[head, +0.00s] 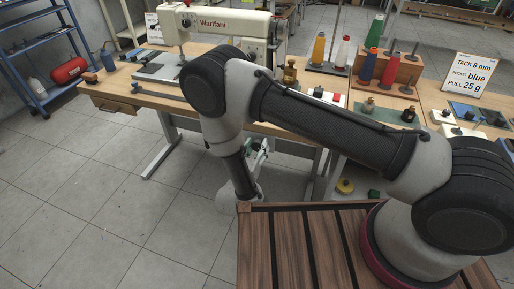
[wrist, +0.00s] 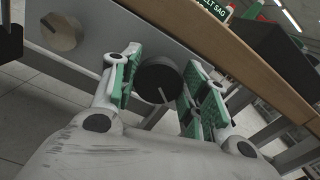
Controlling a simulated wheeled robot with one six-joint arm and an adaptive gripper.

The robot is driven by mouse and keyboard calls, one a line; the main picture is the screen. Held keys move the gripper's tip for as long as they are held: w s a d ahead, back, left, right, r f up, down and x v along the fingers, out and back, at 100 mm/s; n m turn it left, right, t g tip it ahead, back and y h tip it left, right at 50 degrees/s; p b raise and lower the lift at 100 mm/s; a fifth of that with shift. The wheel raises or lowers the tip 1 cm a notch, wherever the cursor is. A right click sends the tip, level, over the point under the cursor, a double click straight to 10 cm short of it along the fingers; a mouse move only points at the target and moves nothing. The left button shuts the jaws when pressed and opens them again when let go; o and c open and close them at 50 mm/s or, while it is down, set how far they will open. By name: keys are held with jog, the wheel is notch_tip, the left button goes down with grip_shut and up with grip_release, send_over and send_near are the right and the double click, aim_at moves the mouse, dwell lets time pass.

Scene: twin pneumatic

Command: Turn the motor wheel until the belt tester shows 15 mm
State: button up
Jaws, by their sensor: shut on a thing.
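A dark round wheel (wrist: 159,78) with a pale line on its face, which I take for the motor wheel, sits under the table in the wrist view. My gripper (wrist: 161,88) is shut on it, with a green-padded finger on each side. In the head view my gripper (head: 261,152) is small and partly covered by my arm, and the wheel cannot be made out. A green label (wrist: 215,9) with the words "BELT SAG" partly cut off shows at the top of the wrist view. No belt tester reading can be made out.
A pale brass-coloured disc (wrist: 61,32) sits on the grey panel (wrist: 100,28) left of the wheel. The tabletop edge (wrist: 185,25) runs close above my gripper. A sewing machine (head: 225,25) stands on the table. The tiled floor (head: 100,190) at left is clear.

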jog(key=shift+n, duration=0.6)
jog(key=o, duration=1)
notch_tip(320, 180, up, 10)
